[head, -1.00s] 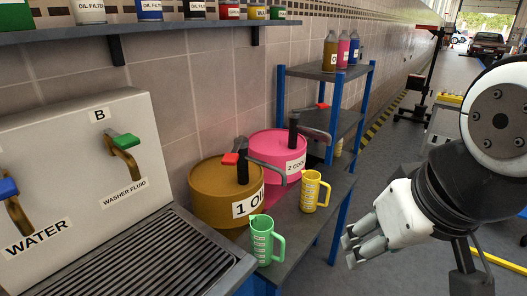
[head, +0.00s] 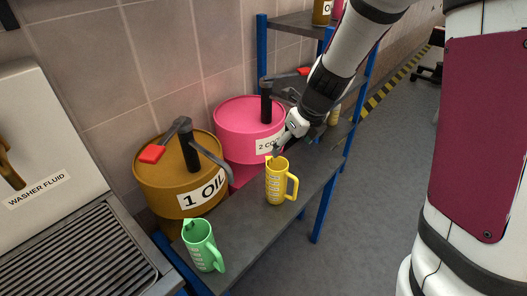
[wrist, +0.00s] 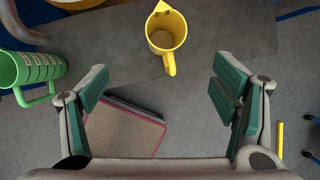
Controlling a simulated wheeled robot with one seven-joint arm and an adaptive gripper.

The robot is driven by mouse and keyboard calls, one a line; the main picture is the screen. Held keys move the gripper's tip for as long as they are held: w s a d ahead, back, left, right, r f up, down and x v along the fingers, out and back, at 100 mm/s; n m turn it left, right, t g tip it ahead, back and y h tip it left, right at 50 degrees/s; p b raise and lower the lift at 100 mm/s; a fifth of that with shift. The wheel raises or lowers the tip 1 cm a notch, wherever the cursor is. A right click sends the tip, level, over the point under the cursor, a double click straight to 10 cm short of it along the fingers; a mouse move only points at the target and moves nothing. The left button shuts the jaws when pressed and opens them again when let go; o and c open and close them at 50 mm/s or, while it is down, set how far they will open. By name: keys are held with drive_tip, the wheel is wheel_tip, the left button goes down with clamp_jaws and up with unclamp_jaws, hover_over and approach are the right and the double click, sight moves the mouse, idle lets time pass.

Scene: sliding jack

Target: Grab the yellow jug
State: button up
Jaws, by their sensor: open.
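The yellow jug (head: 276,182) stands upright on the grey bench in the head view, its handle on the right side. In the wrist view the yellow jug (wrist: 166,32) is seen from above, at the top centre, with its handle pointing down between my fingers. My gripper (wrist: 160,95) is open and empty, its two green-padded fingers wide apart. In the head view my gripper (head: 285,142) is just behind and above the jug, near the pink drum; a gap or contact there is hard to judge.
A green jug (head: 203,246) stands on the bench (head: 240,222) nearer the front. A brown oil drum (head: 165,178) and a pink coolant drum (head: 235,140) with pump levers stand behind. A blue-framed shelf (head: 318,215) is at the back. Open floor lies right.

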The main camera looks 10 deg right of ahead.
wheel_tip(320, 180, down, 3)
drive_tip(key=w+m, duration=0.2)
drive_tip(key=b, duration=0.3)
approach(279, 166)
drive_tip(key=shift+s+a+f, duration=0.1)
drive_tip(key=shift+s+a, duration=0.15)
drive_tip(key=shift+s, duration=0.3)
drive_tip(key=shift+s+a+f, duration=0.1)
drive_tip(key=shift+s+a, duration=0.2)
drive_tip(key=shift+s, duration=0.3)
drive_tip(key=shift+a+b+x, duration=0.15)
drive_tip(key=shift+b+x, duration=0.05)
drive_tip(key=shift+x, duration=1.25)
drive_tip(key=shift+a+b+x, duration=0.15)
drive_tip(key=shift+x, duration=1.35)
drive_tip(key=shift+r, duration=0.1)
drive_tip(key=c, duration=1.7)
drive_tip(key=shift+o, duration=0.2)
drive_tip(key=shift+r, duration=0.15)
